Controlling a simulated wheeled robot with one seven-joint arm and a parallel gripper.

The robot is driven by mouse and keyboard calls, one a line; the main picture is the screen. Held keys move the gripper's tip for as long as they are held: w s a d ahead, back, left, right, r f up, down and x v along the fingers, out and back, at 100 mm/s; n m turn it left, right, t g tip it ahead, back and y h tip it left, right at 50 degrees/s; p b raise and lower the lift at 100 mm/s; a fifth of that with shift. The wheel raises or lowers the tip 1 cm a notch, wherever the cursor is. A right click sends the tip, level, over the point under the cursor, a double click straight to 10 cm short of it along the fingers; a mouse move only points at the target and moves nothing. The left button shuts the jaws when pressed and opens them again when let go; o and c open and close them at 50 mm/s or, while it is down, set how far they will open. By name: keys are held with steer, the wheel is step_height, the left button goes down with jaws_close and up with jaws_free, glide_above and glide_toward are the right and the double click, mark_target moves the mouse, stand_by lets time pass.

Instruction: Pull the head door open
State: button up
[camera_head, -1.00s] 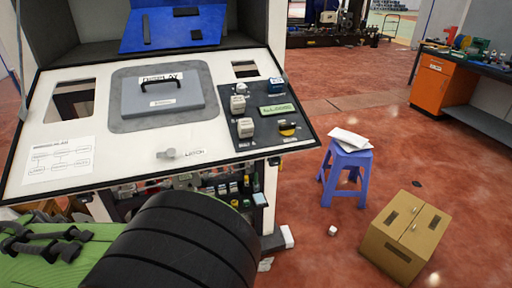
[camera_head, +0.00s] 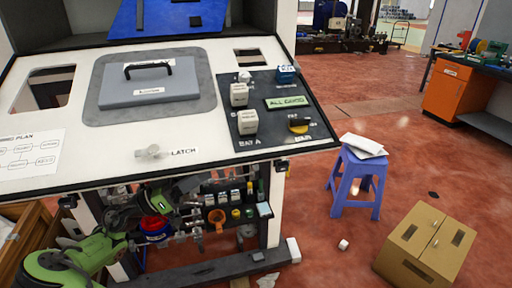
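The likely head door is a grey hinged-looking panel (camera_head: 152,91) with a black arched handle (camera_head: 148,66), set in a darker grey surround on the sloped white console. It lies closed. Below it on the console is a small pale latch knob (camera_head: 152,152) beside the printed word LATCH. My green arm comes in at the lower left, and its end, with my gripper (camera_head: 150,202), is under the console's front edge among dark parts. It is well below the door and handle, not touching them. Its fingers are too dark and small to make out.
The sloped console (camera_head: 205,145) has a button panel (camera_head: 275,105) at right with a green screen reading ALL GOOD (camera_head: 285,102). Under it are shelves of small coloured parts. A blue stool (camera_head: 355,185) with papers and a cardboard box (camera_head: 425,245) stand on the red floor at right.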

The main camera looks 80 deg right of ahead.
mark_target(250, 146)
steer(key=b+x, duration=0.1)
steer(key=x, duration=1.3)
steer(key=shift+d+f+b, duration=0.1)
steer(key=shift+d+b, duration=0.1)
steer(key=shift+b, duration=0.2)
jaws_close()
